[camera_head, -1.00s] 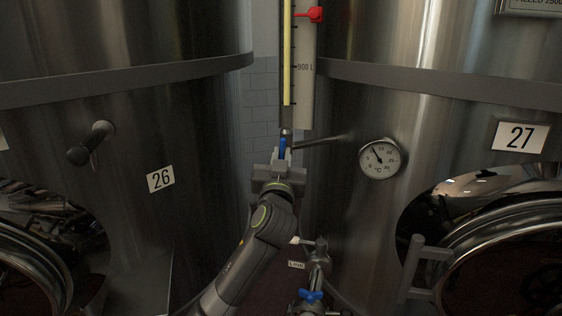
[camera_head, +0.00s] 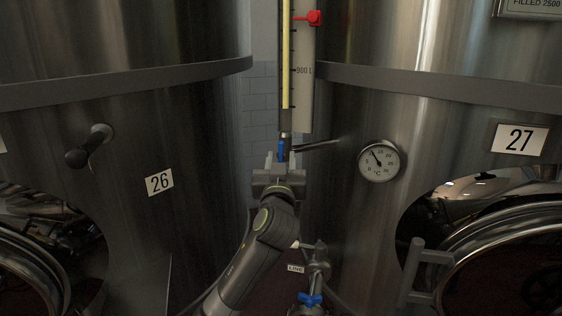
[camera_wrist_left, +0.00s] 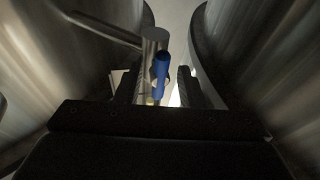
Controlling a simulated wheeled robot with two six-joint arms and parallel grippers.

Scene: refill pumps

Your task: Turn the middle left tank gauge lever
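The blue gauge lever (camera_head: 282,149) sits at the foot of the level gauge (camera_head: 298,72), between tanks 26 and 27. In the left wrist view the blue lever (camera_wrist_left: 162,72) stands between the fingers, beside a metal pipe fitting (camera_wrist_left: 154,40). My left gripper (camera_head: 281,160) is just below and in front of the lever, with its fingers pointing up at it. The fingers (camera_wrist_left: 157,88) are spread, with a gap to the lever visible on both sides. My right gripper is not in view.
Tank 26 (camera_head: 180,120) is on the left and tank 27 (camera_head: 400,110) on the right, with a narrow gap between. A thermometer (camera_head: 379,160) sticks out from tank 27. A valve with a blue handle (camera_head: 310,299) is low beside my left arm.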

